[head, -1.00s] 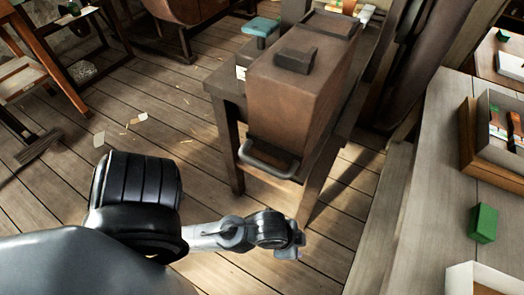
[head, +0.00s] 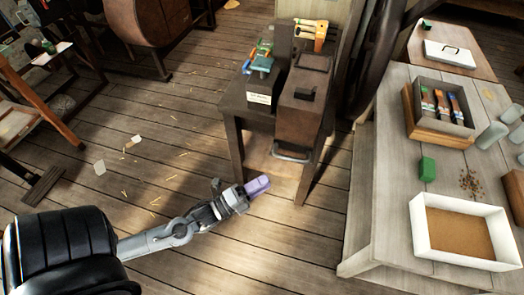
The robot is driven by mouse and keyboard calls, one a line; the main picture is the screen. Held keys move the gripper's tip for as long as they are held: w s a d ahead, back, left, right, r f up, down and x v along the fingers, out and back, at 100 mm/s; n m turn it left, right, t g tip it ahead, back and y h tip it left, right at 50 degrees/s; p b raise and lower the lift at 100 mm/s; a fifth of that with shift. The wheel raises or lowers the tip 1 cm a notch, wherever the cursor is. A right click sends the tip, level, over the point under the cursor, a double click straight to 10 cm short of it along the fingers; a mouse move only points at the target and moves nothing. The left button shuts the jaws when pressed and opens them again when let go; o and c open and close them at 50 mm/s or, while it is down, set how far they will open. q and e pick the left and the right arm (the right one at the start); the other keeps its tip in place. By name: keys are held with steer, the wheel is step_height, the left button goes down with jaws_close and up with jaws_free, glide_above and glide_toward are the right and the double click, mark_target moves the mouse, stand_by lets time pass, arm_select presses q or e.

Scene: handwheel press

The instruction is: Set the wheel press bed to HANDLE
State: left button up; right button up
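A brown box-like unit (head: 300,118) stands on a dark wooden stand (head: 237,150), with a grey bar handle (head: 291,155) low on its front and a dark block on its lid. I cannot tell whether this is the wheel press, and no HANDLE marking is readable. A small printed card (head: 258,98) sits beside it, too small to read. My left gripper (head: 250,189) is out over the floor, in front of and below the stand, apart from the handle. My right gripper is not in view.
A teal-topped tool (head: 262,62) stands left of the brown unit. Open plank floor (head: 150,160) lies to the left.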

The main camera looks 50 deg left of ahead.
arm_select(q)
steer(key=p, duration=0.4)
glide_toward(287, 156)
steer(key=shift+m+g+h, duration=0.3)
steer(key=shift+m, duration=0.1)
steer(key=b+x, duration=0.1)
steer(key=x, duration=0.9)
steer(key=shift+f, duration=0.15)
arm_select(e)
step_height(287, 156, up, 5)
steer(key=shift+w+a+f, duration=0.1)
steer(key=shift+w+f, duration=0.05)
arm_select(q)
steer(key=shift+c, duration=0.4)
jaws_close()
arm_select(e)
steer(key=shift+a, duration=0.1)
